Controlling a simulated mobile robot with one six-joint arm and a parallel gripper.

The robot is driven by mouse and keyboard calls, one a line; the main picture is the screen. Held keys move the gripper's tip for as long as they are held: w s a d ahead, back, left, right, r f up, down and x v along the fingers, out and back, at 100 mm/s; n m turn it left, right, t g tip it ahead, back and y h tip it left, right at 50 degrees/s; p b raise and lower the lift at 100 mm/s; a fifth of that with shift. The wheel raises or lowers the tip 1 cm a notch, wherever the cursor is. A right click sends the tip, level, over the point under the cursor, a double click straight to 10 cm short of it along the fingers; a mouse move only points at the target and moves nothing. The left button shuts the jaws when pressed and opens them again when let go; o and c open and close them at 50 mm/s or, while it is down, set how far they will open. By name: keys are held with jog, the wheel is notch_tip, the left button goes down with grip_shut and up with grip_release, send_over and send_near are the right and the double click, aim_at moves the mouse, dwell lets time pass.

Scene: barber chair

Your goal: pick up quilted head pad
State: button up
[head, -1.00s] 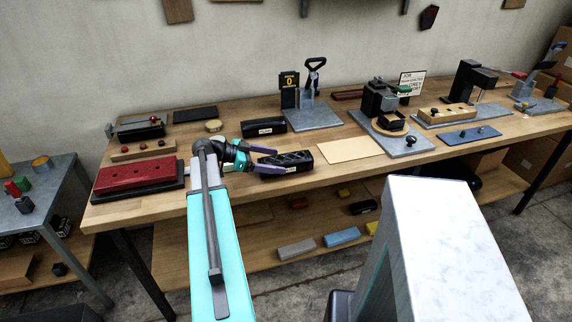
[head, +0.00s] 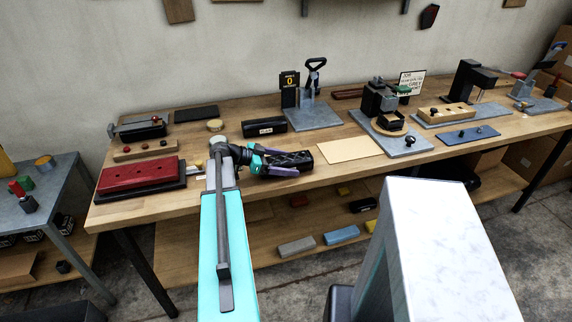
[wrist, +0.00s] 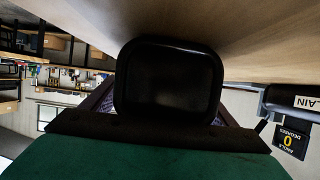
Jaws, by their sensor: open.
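The quilted head pad (head: 295,159) is a black block with a diamond-patterned top, lying on the wooden workbench near its front edge. My gripper (head: 279,162) is open at the pad's left end, with one purple finger on the far side and one on the near side. In the wrist view the pad's dark rounded end (wrist: 168,78) fills the space between the fingers, close to the palm. Whether the fingers touch its sides cannot be told. The fingers hide part of the pad in the head view.
A similar black pad (head: 265,127) with a white label lies just behind; its label reads "PLAIN" in the wrist view (wrist: 303,102). A red pad (head: 138,175) sits to the left. A tan board (head: 349,149) lies to the right. A metal stand (head: 312,116) is behind.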

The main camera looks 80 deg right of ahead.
aim_at(292, 156)
jog(key=c, duration=1.3)
jog(key=shift+r, duration=0.2)
jog(key=shift+r+b, duration=0.85)
jog(key=shift+r, duration=0.65)
jog(key=s+a+b, duration=0.3)
jog(key=a, duration=0.1)
jog(key=s+a+r+b, duration=0.1)
jog(key=s+a+b, duration=0.2)
jog(key=s+a, duration=0.1)
jog(key=s+a+b, duration=0.3)
jog(key=a, duration=0.1)
jog(key=shift+s+r, duration=0.25)
